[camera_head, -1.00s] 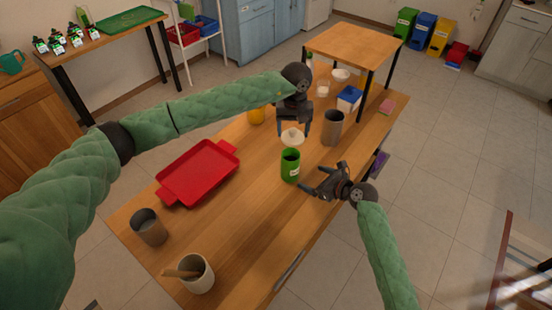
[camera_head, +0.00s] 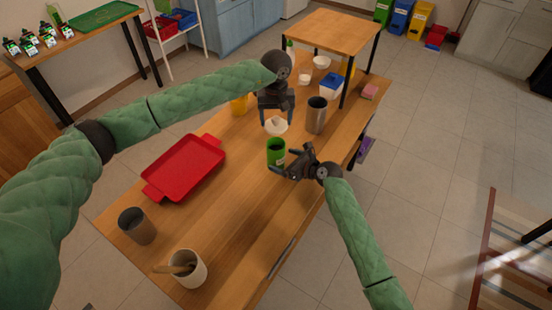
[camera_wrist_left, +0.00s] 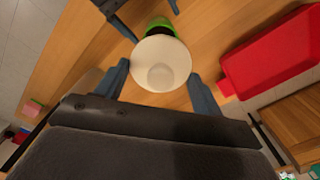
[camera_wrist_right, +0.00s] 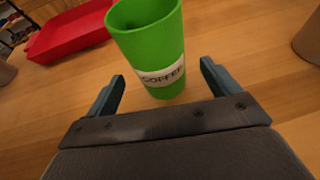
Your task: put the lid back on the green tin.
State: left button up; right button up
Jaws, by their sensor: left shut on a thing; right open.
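The green tin (camera_head: 276,153) stands upright and open on the wooden table, and its "COFFEE" label shows in the right wrist view (camera_wrist_right: 150,45). My left gripper (camera_head: 276,115) is shut on the pale, round lid (camera_head: 276,127). It holds the lid above the table, apart from the tin and just behind it in the head view. In the left wrist view the lid (camera_wrist_left: 161,66) sits between the fingers and covers part of the tin (camera_wrist_left: 160,25). My right gripper (camera_head: 286,167) is open beside the tin, with its fingers pointing towards the tin's lower part.
A grey cup (camera_head: 316,115) stands to the right of the lid. A red tray (camera_head: 185,168) lies to the left. Another grey cup (camera_head: 137,226) and a cream pot (camera_head: 188,270) stand at the near end. A raised wooden shelf (camera_head: 334,33) covers the far end.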

aim_at(276, 129)
jog(key=shift+x, duration=2.35)
jog(key=c, duration=1.5)
pick_arm(q)
jog(key=shift+f, duration=2.45)
jog(key=shift+f, duration=0.85)
jog(key=shift+f, duration=0.6)
